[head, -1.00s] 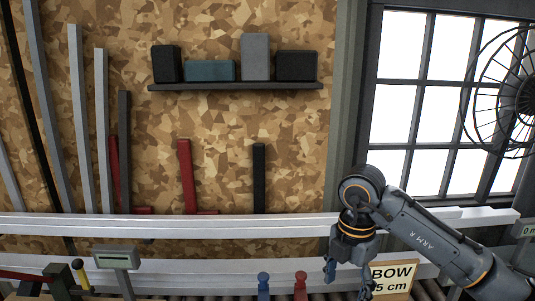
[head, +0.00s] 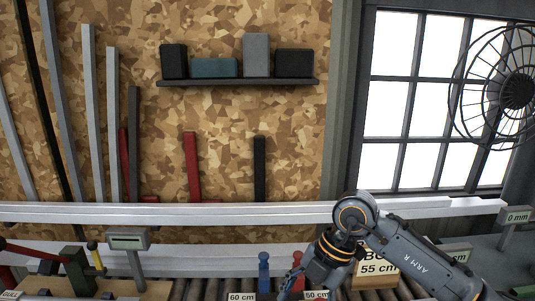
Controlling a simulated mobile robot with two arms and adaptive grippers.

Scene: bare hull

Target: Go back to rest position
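My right arm comes in from the lower right, over the roller bed. My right gripper (head: 294,283) points down and to the left at the bottom of the head view. It is beside a small red peg-like piece, which it partly covers. The fingers overlap in this view, so I cannot tell whether they are open or shut. A blue peg-like piece (head: 264,270) stands just left of the gripper, apart from it. My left gripper is not in view.
White rails (head: 170,214) run across behind the rollers (head: 205,289). A sign reading 55 cm (head: 380,268) stands partly behind my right arm. A grey display (head: 128,240) stands at left and another (head: 516,215) at right. A shelf (head: 240,82) and a fan (head: 515,90) are higher up.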

